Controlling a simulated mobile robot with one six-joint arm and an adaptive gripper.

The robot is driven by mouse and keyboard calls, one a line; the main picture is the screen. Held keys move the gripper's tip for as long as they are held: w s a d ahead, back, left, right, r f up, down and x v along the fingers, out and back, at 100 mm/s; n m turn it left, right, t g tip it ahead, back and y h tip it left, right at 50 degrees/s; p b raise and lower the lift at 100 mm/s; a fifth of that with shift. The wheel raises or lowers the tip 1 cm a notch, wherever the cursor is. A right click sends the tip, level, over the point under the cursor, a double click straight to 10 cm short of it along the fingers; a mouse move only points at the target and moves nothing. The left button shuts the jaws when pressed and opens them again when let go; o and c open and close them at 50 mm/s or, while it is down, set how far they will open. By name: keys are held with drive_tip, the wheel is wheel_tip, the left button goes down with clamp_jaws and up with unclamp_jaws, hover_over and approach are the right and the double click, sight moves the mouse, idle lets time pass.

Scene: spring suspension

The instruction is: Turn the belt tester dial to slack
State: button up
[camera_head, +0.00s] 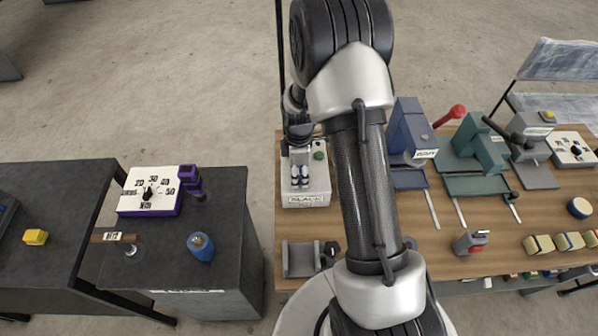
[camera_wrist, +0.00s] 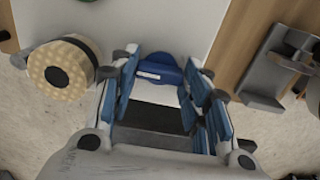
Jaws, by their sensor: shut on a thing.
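The belt tester (camera_head: 306,200) is a pale box with a label that appears to read SLACK, on the wooden table left of my arm. Its blue dial (camera_wrist: 158,69) with a white mark shows in the wrist view. My gripper (camera_head: 300,176) is down at the box, and its blue-padded fingers (camera_wrist: 165,85) stand either side of the dial, shut on it. In the head view the fingers hide the dial. The dial's setting cannot be read.
A grey bracket (camera_head: 300,259) stands just in front of the tester. Blue (camera_head: 409,140) and green (camera_head: 478,150) presses stand to the right. A dark bench at left holds a white-faced dial box (camera_head: 150,190) and a blue canister (camera_head: 201,246).

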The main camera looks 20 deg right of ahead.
drive_tip(key=o, duration=1.1)
drive_tip(key=shift+c, duration=0.2)
drive_tip(key=shift+r, duration=0.1)
wheel_tip(320, 180, up, 12)
